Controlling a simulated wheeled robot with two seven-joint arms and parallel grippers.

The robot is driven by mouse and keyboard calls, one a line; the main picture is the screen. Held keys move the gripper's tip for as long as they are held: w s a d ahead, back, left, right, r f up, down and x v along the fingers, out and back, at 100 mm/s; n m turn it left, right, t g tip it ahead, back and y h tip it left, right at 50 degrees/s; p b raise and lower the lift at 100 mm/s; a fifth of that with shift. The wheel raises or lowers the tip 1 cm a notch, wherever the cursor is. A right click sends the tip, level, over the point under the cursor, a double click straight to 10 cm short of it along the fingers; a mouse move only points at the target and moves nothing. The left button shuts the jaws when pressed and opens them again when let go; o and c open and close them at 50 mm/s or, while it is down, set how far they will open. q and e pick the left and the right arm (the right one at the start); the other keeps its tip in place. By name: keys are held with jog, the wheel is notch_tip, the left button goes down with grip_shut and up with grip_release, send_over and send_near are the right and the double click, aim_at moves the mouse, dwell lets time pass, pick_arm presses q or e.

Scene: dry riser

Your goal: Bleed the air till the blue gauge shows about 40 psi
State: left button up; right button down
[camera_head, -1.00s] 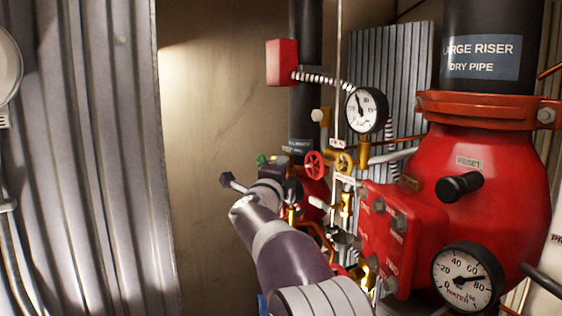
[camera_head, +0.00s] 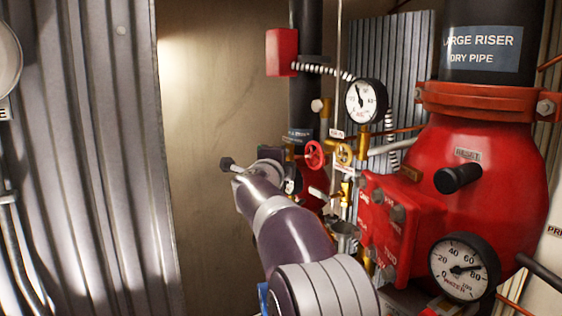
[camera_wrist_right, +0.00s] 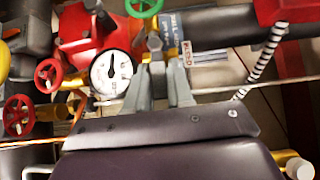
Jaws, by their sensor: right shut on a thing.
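The upper gauge (camera_head: 366,101) has a white face and dark rim; its needle points up and slightly left, and its value is too small to read surely. The lower water gauge (camera_head: 465,268) reads near 70. Neither face looks blue. My right arm reaches in from the bottom and hides its own fingertips in the head view. In the right wrist view my right gripper (camera_wrist_right: 161,72) is shut on a small fitting (camera_wrist_right: 155,44) with a grey end. Another white gauge (camera_wrist_right: 111,74) shows beside the fingers. My left gripper is not in view.
The red valve body (camera_head: 480,200) with a black knob (camera_head: 458,179) fills the right. A green handwheel (camera_wrist_right: 143,6) is near the fingers. Corrugated metal (camera_head: 85,150) stands left.

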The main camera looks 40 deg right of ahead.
jog(key=c, duration=1.1)
grip_release()
jog(key=shift+a, duration=0.2)
jog(key=b+v, duration=0.5)
jog(key=v, duration=0.7)
jog(key=shift+s+a+b, duration=0.1)
jog(key=shift+s+b, duration=0.05)
jog(key=shift+b, duration=0.2)
